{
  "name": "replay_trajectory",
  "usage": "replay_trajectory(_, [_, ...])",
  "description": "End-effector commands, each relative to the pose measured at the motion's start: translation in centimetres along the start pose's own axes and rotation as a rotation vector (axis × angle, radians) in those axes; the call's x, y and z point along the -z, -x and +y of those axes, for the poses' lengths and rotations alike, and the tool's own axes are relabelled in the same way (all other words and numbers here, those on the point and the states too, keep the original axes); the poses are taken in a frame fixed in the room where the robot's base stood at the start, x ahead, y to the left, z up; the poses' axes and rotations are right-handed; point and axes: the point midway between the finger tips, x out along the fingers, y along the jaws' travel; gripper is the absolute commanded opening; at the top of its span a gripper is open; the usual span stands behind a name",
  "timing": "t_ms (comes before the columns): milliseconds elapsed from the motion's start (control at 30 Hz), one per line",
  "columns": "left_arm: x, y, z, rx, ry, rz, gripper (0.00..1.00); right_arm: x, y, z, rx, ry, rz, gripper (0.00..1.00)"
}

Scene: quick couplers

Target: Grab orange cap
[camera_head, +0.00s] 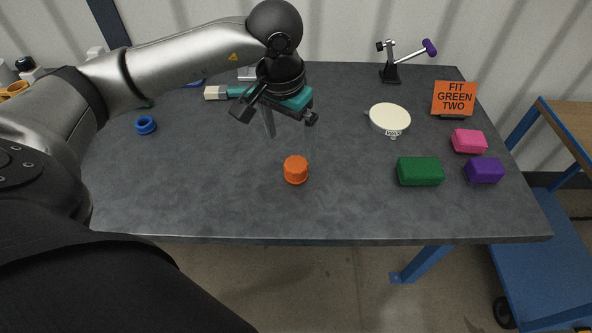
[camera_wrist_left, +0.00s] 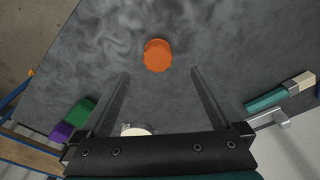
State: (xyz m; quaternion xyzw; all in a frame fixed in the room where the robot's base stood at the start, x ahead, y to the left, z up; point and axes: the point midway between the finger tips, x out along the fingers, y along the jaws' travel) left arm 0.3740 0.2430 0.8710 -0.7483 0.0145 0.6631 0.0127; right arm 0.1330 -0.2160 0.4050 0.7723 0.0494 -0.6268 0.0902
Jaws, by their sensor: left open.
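The orange cap (camera_head: 296,170) stands alone on the dark grey table, near the middle of its front half. In the left wrist view, the orange cap (camera_wrist_left: 158,55) lies beyond the fingertips, roughly midway between their lines. My left gripper (camera_head: 288,130) is above the table, behind the cap in the head view and apart from it. Its two fingers are spread wide with nothing between them, as the left wrist view (camera_wrist_left: 160,72) also shows. My right gripper is in neither view.
A blue ring-shaped part (camera_head: 146,125) sits at the left. A green block (camera_head: 420,171), a purple block (camera_head: 485,170), a pink block (camera_head: 469,141), a cream disc (camera_head: 390,119) and an orange sign (camera_head: 454,99) stand right. The table around the cap is clear.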

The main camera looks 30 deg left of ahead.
Motion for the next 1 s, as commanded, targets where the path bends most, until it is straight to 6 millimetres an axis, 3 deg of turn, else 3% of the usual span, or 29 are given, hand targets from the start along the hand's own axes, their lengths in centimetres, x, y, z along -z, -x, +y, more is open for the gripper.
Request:
replay_trajectory(200, [0.0,-3.1,0.1,-0.001,0.000,-0.002,0.99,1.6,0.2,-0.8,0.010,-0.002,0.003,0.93])
replay_trajectory(533, [0.0,-4.7,0.1,-0.001,-0.001,-0.001,0.99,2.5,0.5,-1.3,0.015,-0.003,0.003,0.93])
replay_trajectory(1000, [0.3,-9.0,0.4,-0.001,0.001,0.000,0.99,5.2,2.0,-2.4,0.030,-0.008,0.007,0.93])
